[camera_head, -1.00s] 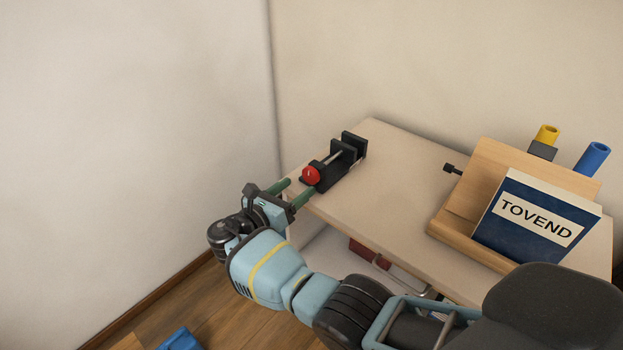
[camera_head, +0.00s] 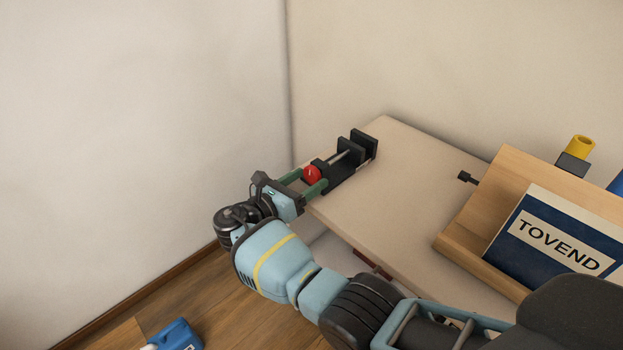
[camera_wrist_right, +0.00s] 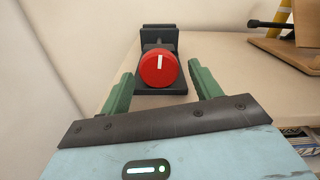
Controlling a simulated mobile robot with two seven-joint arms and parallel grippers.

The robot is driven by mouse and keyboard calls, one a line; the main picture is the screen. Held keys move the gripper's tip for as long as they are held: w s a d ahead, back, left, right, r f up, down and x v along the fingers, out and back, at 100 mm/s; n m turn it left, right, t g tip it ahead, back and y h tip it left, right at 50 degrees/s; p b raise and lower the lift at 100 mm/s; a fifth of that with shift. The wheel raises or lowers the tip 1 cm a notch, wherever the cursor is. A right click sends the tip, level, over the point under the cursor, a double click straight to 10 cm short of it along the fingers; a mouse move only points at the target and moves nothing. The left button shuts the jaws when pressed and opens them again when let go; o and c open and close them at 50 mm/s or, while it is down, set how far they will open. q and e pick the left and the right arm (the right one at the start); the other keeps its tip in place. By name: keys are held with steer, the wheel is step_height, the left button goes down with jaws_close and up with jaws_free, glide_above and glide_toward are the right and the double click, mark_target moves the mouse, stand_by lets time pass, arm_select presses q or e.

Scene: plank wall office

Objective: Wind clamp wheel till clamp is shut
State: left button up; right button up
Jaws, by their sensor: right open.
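In the right wrist view the red wheel (camera_wrist_right: 159,68) shows a white mark near upright. The green fingers of my right gripper (camera_wrist_right: 159,90) are open, one to each side of the wheel and apart from it, their tips near its front. The clamp's rear part (camera_wrist_right: 159,34) shows behind the wheel. My left gripper is not in view.
The table (camera_head: 400,195) is clear right of the clamp. A wooden stand (camera_head: 500,170) holds a blue book marked TOVEND (camera_head: 545,245) at the right. A wall stands close on the left. A blue container (camera_head: 177,335) is on the floor.

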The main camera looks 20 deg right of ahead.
stand_by(0.4)
steer(key=c, duration=1)
steer(key=shift+o, duration=0.2)
steer(key=m+b, duration=0.1)
steer(key=m, duration=0.3)
steer(key=shift+w, duration=0.1)
steer(key=shift+m+b, duration=0.4)
steer(key=shift+m, duration=0.3)
steer(key=o, duration=1)
steer(key=shift+c, duration=0.2)
